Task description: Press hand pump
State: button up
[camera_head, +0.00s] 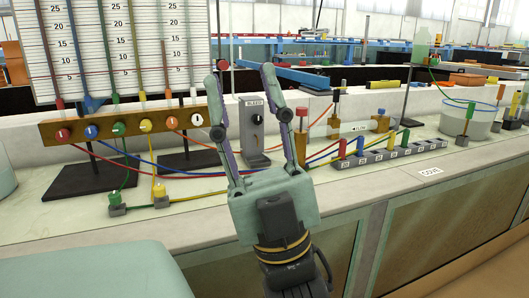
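No part is clearly marked as the hand pump, and I cannot tell which one it is. A grey upright box labelled "BLEED" (247,146) with a black knob stands on the bench, seen between my fingers. A red-capped fitting (302,112) stands just right of my right finger, its lower part partly hidden. My gripper (241,78) is open and empty, fingers pointing away over the bench. Contact with anything cannot be told.
A wooden manifold (98,127) with coloured knobs and a graduated board stands at left. Coloured hoses cross the bench (215,213). A grey strip with coloured plugs (392,155), a clear basin (480,126) and a bottle (421,52) stand right. The bench front near "COVE" is clear.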

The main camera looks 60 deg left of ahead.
aim_at(302, 111)
jog(key=u, duration=1.45)
